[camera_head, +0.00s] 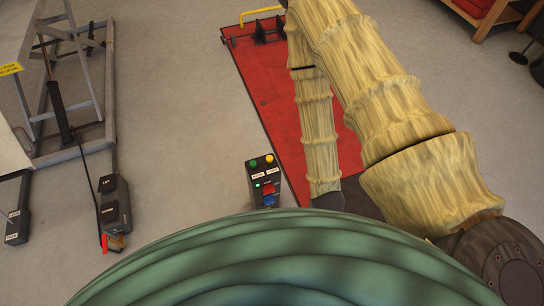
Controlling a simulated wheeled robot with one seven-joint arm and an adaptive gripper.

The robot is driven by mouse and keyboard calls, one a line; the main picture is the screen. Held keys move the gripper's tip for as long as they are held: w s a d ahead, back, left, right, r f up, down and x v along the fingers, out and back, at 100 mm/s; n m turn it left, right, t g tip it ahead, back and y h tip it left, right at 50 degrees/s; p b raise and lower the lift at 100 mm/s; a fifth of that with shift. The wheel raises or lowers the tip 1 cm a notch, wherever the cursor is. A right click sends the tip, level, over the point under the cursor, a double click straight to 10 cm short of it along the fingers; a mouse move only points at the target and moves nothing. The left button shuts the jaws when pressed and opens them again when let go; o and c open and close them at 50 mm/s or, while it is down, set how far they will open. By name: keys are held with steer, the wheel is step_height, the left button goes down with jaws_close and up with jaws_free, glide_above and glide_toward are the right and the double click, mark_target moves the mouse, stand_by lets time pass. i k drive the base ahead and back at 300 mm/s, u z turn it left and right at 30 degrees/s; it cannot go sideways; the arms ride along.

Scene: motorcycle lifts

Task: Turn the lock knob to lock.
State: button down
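A small black control box (251,183) stands on the floor just beyond my green rounded body. It has a green button, a yellow button, small white labels, a lit green spot, a red part (268,190) and a blue part (269,201). I cannot tell which part, if any, is the lock knob; the labels are too small to read. My arm in its yellowish ribbed sleeve rises from the lower right to the top edge. A thinner sleeved section runs down right of the box to a dark end. My gripper is not visible.
A red lift platform (262,75) with a yellow bar lies behind the box. A grey metal lift frame (88,80) stands at left. Black pedal units (114,203) and (17,217) lie on the floor. Grey floor between the left pedals and the box is clear.

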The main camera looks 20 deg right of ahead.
mark_target(269, 199)
steer(key=u, duration=0.05)
steer(key=k, duration=0.5)
steer(key=z, duration=0.4)
steer(key=i, duration=0.4)
steer(key=z, duration=2.15)
steer(key=k, duration=1.15)
steer(key=u, duration=1.9)
